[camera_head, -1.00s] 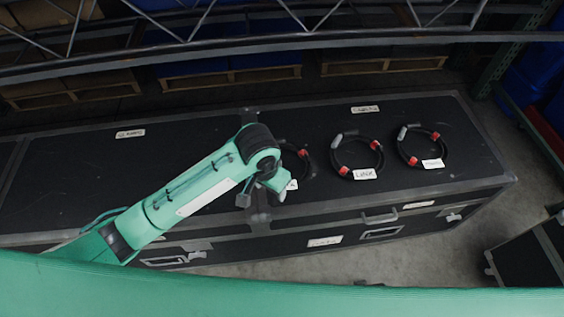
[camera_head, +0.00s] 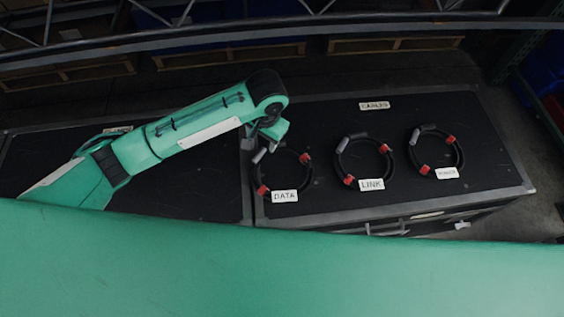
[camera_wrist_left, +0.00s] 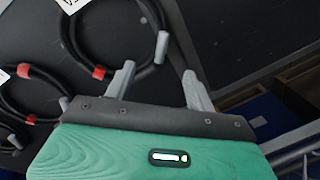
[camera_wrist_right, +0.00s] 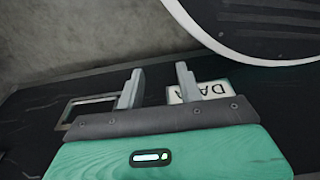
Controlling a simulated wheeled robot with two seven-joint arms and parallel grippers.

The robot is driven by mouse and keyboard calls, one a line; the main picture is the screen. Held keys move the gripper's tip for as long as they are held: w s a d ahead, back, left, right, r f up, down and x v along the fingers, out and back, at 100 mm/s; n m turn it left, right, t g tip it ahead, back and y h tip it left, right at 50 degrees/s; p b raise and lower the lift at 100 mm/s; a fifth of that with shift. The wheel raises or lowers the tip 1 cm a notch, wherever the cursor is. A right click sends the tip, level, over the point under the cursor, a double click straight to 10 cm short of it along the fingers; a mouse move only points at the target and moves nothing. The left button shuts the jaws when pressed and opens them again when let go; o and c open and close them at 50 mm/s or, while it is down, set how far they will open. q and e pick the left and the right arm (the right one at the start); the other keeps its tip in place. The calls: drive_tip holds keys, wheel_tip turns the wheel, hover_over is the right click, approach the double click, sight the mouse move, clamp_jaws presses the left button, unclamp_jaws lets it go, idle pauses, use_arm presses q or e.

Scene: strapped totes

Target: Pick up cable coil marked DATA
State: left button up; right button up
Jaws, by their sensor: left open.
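The cable coil marked DATA (camera_head: 285,196) is a black ring with red bands and a grey end, lying on the black case lid. My left gripper (camera_head: 256,142) is at its upper-left side. In the left wrist view the gripper (camera_wrist_left: 158,85) is open and empty, with the coil (camera_wrist_left: 162,47) just beyond its fingertips and its label cut off by the frame edge. My right gripper (camera_wrist_right: 158,85) shows only in its wrist view; its fingers stand apart with nothing between them, before a partly hidden label starting "DA" (camera_wrist_right: 210,90).
The LINK coil (camera_head: 371,184) and another labelled coil (camera_head: 447,173) lie to the right on the same case lid (camera_head: 330,115). A metal truss (camera_head: 300,28) crosses the top. Pallets (camera_head: 395,44) stand on the floor behind.

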sight(260, 155)
use_arm(q)
drive_tip(key=f, duration=0.6)
drive_tip(key=shift+w+a+f, duration=0.15)
drive_tip(key=shift+a, duration=0.25)
drive_tip(key=f, duration=0.4)
drive_tip(key=shift+w+a+f+b, duration=0.1)
drive_tip(key=shift+a+b, duration=0.15)
drive_tip(key=shift+b, duration=0.15)
drive_tip(key=shift+f, duration=0.5)
drive_tip(key=c, duration=1)
clamp_jaws()
use_arm(e)
drive_tip(key=shift+w+a+r, duration=0.15)
drive_tip(key=shift+w+r, duration=0.1)
drive_tip(key=shift+r, duration=0.35)
drive_tip(key=shift+w+a+r, duration=0.1)
drive_tip(key=shift+w+r, duration=0.1)
drive_tip(key=shift+r, duration=0.35)
